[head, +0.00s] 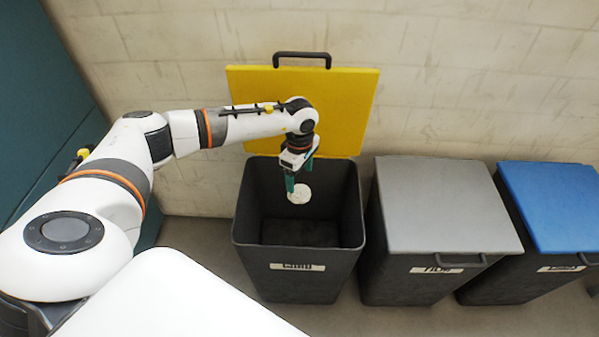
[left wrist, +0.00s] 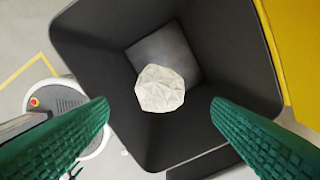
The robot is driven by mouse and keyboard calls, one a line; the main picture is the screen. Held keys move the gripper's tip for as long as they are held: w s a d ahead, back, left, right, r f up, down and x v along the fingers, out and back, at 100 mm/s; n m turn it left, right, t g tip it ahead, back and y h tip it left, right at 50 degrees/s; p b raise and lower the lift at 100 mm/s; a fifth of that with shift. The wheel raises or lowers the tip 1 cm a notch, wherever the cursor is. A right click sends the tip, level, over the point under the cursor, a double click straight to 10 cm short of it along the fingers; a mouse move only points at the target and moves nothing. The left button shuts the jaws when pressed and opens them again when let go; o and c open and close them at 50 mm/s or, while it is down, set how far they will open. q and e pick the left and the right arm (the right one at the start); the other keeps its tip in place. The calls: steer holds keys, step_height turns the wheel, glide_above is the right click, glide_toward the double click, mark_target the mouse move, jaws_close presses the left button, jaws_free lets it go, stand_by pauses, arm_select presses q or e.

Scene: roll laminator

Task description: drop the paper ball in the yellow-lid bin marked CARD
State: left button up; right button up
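The white crumpled paper ball (head: 299,194) is just below my left gripper (head: 299,180), over the open bin. In the left wrist view the ball (left wrist: 160,88) is between and beyond the green fingertips (left wrist: 160,104), with a clear gap on both sides. The gripper is open and not touching it. The dark bin (head: 298,276) has its yellow lid (head: 345,105) raised against the wall. Its front label is too blurred to read surely. The ball is in mid-air, above the bin's floor (left wrist: 165,52). My right gripper is not in view.
A closed bin with a grey lid (head: 440,205) stands just right of the open one. A closed bin with a blue lid (head: 555,205) is farther right. A pale block wall (head: 480,80) is behind them.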

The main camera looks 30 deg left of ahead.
arm_select(q)
steer(key=shift+o, duration=0.2)
steer(key=shift+r, duration=0.1)
step_height(320, 180, up, 12)
stand_by(0.4)
steer(key=shift+d, duration=0.1)
stand_by(0.7)
